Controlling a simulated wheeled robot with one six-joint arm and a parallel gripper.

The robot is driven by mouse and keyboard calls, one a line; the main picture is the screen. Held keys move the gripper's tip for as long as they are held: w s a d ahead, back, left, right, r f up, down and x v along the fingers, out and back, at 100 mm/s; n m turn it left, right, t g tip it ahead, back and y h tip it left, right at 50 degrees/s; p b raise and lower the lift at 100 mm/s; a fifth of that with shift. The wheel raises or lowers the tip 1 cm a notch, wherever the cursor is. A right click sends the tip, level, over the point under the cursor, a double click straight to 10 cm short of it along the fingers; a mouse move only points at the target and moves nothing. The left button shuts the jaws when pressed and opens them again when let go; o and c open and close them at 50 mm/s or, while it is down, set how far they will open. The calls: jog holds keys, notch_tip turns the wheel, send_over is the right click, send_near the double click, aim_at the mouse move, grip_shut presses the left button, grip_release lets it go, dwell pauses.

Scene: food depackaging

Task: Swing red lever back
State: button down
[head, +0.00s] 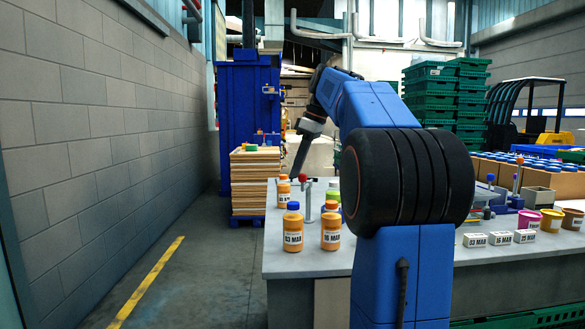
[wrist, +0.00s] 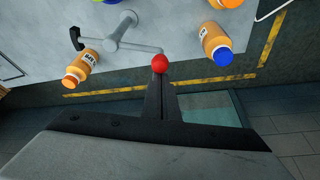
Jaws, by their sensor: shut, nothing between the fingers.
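The lever's red ball knob (head: 303,177) shows in the head view, just right of my gripper (head: 294,174), at the near-left part of the table beside a grey metal post (head: 309,202). In the wrist view the red knob (wrist: 159,63) sits at the end of a thin metal rod (wrist: 138,48) running to the grey pivot. My gripper (wrist: 160,78) is shut and empty, its fingertips right at the knob. I cannot tell whether they touch it. A black grip (wrist: 76,38) is on the pivot's other side.
Orange bottles stand close around the lever, including one with a blue cap (head: 293,232), one with an orange cap (head: 331,232) and one behind (head: 284,192). Labelled white blocks (head: 500,238) and coloured cups (head: 551,221) stand at the right. A block wall (head: 100,120) borders the left aisle.

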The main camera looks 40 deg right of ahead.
notch_tip(320, 180, up, 10)
jog(key=shift+w+a, duration=0.15)
jog(key=shift+w, duration=0.05)
dwell(0.8)
jog(key=shift+s, duration=0.1)
